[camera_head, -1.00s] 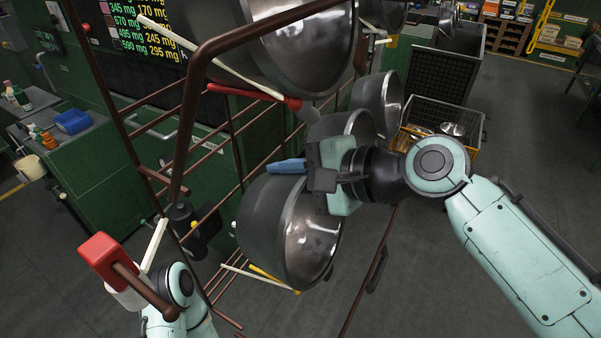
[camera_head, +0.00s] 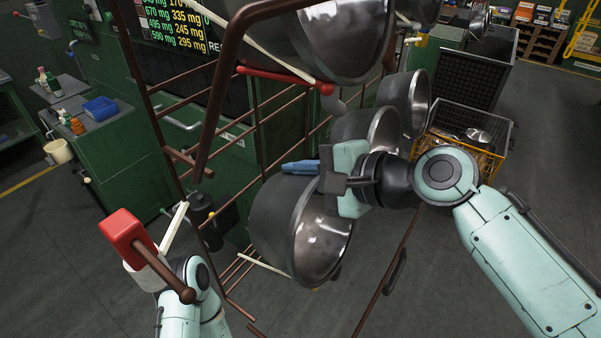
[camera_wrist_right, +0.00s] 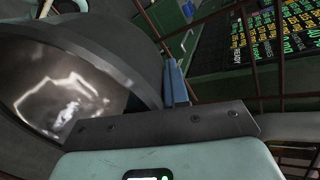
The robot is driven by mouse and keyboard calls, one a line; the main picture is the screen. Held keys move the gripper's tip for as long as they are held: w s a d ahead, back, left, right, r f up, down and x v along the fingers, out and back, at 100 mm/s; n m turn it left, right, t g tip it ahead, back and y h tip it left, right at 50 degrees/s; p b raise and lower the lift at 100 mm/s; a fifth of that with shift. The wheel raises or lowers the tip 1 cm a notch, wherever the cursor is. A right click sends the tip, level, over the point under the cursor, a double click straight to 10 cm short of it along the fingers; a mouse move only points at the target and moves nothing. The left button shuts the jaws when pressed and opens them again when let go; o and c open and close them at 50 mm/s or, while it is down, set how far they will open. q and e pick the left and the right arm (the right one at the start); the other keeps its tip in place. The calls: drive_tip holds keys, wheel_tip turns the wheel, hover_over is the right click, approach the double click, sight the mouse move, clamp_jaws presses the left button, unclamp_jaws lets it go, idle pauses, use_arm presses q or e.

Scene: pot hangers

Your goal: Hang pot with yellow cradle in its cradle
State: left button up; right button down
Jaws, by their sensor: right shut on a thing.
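My right gripper (camera_head: 326,176) is shut on the upper rim of a dark steel pot (camera_head: 322,247), which hangs tilted with its shiny inside towards the right. In the right wrist view the pot (camera_wrist_right: 75,95) fills the left, beyond the gripper. A blue piece (camera_head: 300,167) lies at the pot's upper edge; what it belongs to is unclear. The yellow cradle is mostly or wholly hidden behind the pot. Whether the pot touches it cannot be seen. My left arm (camera_head: 188,295) is at lower left; its fingers are not clearly shown.
A brown rod rack (camera_head: 227,92) stands behind the pot. A large pot (camera_head: 335,38) sits above, near a red cradle (camera_head: 284,75). Other pots (camera_head: 384,133) (camera_head: 405,100) hang behind my gripper. A red block (camera_head: 122,229) is near my left arm.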

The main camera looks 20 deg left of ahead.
drive_tip(key=c, duration=1)
unclamp_jaws()
drive_tip(key=shift+c, duration=0.2)
drive_tip(key=shift+f, duration=0.2)
drive_tip(key=f+v, duration=0.2)
drive_tip(key=v, duration=0.9)
drive_tip(key=s+d+f+v, duration=0.1)
drive_tip(key=f+v, duration=0.1)
drive_tip(key=v, duration=1)
drive_tip(key=shift+s+d+b, duration=0.15)
drive_tip(key=shift+d+b, duration=0.25)
drive_tip(key=shift+d, duration=0.05)
